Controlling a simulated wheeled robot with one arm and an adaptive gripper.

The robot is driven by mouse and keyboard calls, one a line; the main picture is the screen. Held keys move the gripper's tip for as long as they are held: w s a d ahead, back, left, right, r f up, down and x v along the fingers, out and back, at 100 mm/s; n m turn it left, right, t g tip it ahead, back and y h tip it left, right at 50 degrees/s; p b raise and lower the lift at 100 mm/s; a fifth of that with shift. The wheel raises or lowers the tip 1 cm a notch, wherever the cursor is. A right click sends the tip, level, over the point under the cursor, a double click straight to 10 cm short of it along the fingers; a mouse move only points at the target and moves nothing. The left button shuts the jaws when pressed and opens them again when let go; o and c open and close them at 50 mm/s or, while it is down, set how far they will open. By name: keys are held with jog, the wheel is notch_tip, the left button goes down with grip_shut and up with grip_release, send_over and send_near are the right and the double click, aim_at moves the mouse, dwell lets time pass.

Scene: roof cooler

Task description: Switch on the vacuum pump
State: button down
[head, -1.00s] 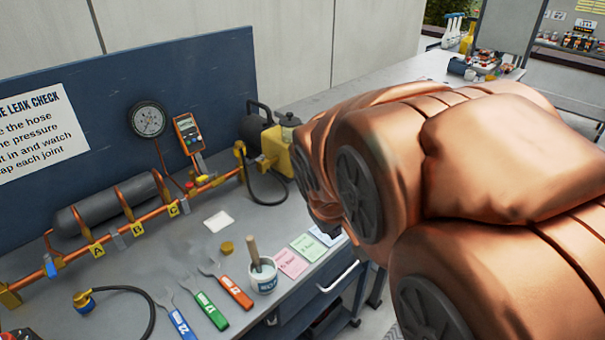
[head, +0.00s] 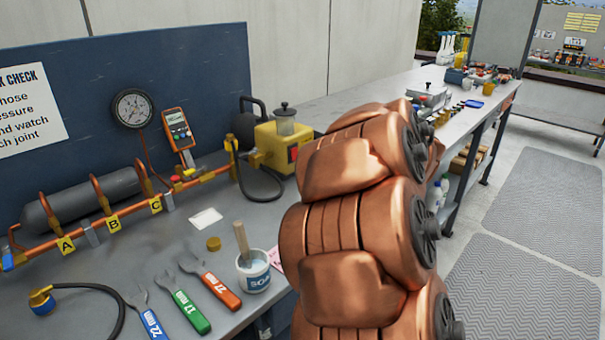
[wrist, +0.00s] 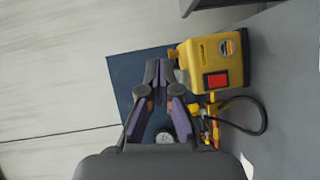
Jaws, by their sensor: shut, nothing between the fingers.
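The vacuum pump (head: 274,148) is a yellow box with a dark motor and a black carrying handle. It stands at the right end of the workbench, against the blue back panel. A red switch (head: 293,154) shows on its front face. In the wrist view the pump (wrist: 236,72) is right of my gripper, with the red switch (wrist: 216,80) facing the camera. My gripper (wrist: 159,72) is shut and empty, its tips apart from the switch and left of it in that picture. In the head view my arm hides the gripper.
A black hose (head: 258,187) loops from the copper pipe beside the pump. A pressure gauge (head: 132,108) and a handheld meter (head: 177,130) are left of it. A soap pot (head: 254,275) and several spanners lie in front. Floor mats (head: 545,205) lie to the right.

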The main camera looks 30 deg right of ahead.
aim_at(295, 154)
jog(key=a+f+n+y+b, duration=0.1)
jog(key=f+n+y, duration=0.1)
jog(key=f+y, duration=0.1)
jog(key=s+a+f+n+y+b, duration=0.1)
jog(key=f+n+y+b, duration=0.1)
jog(key=f, duration=0.3)
jog(key=s+a+f+n+y+b, duration=0.1)
jog(key=a+f+n+y, duration=0.1)
jog(key=f+n+y, duration=0.1)
jog(key=shift+s+f+y+b, duration=0.15)
jog(key=shift+f+y+b, duration=0.15)
jog(key=shift+f, duration=0.15)
jog(key=x, duration=0.4)
jog(key=b+x, duration=0.1)
jog(key=x, duration=0.9)
jog(key=shift+r, duration=0.25)
jog(key=shift+d+b, duration=0.1)
jog(key=shift+b, duration=0.25)
